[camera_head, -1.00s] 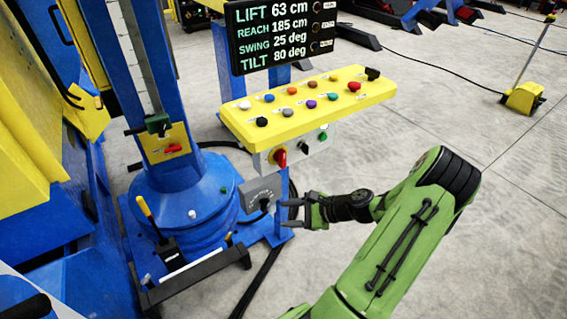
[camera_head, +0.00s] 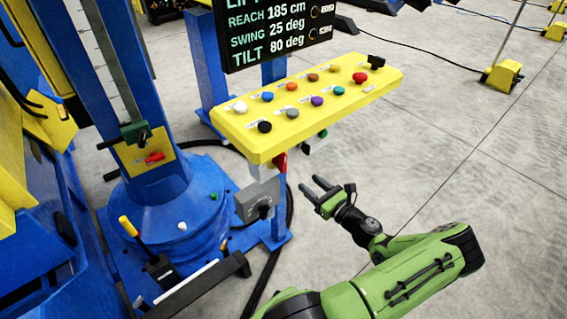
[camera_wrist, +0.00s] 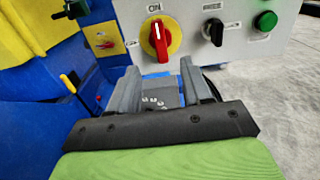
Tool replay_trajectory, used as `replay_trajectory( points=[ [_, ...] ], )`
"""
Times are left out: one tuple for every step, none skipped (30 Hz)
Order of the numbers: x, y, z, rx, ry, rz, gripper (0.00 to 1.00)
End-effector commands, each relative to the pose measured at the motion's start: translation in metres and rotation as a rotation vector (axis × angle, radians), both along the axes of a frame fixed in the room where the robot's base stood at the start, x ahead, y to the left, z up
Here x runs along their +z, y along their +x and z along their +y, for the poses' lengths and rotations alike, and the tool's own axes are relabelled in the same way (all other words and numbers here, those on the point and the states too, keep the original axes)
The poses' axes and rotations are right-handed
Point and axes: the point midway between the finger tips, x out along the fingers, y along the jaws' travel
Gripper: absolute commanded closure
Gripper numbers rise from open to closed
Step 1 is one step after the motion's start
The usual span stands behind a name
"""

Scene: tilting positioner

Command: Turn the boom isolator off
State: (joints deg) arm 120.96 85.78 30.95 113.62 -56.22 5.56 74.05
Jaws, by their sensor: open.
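A red rotary switch on a yellow disc (camera_wrist: 160,38) is on the grey front face under the yellow control desk. Its handle stands upright, toward the word ON. In the head view only its red handle (camera_head: 280,163) shows under the desk edge. No label naming it as the boom isolator is readable. My gripper (camera_head: 313,188) is open and empty, below and right of that handle in the head view. In the wrist view my gripper (camera_wrist: 160,84) has its two fingers apart, below the red switch and not touching it.
A black knob (camera_wrist: 213,31) and a green button (camera_wrist: 265,20) sit right of the switch. A grey box with a black knob (camera_head: 262,208) is on the post. A red lever (camera_head: 154,157) is on the blue column. The desk (camera_head: 240,128) overhangs.

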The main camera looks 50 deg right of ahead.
Motion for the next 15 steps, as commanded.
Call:
replay_trajectory(
  points=[
    [-0.002,0.015,-0.002,0.006,-0.002,-0.003,0.51],
    [-0.002,0.022,-0.003,0.005,-0.001,-0.002,0.51],
    [-0.002,0.032,-0.006,0.006,-0.002,-0.002,0.51],
    [-0.003,0.04,-0.007,0.005,-0.002,-0.002,0.51],
    [-0.002,0.047,-0.009,0.006,-0.002,-0.002,0.51],
    [-0.003,0.057,-0.011,0.006,-0.003,0.0,0.51],
    [-0.002,0.064,-0.013,0.005,-0.003,-0.001,0.51],
    [-0.002,0.072,-0.014,0.005,-0.003,0.0,0.51],
    [-0.003,0.081,-0.017,0.006,-0.003,0.0,0.51],
    [-0.003,0.087,-0.018,0.004,-0.003,0.0,0.51],
    [-0.003,0.093,-0.019,0.004,-0.003,0.001,0.51],
    [-0.002,0.1,-0.021,0.004,-0.003,0.0,0.51],
    [-0.002,0.105,-0.022,0.003,-0.003,0.001,0.51],
    [-0.002,0.109,-0.023,0.003,-0.003,0.001,0.51],
    [-0.002,0.113,-0.025,0.002,-0.003,0.002,0.51]
  ],
)
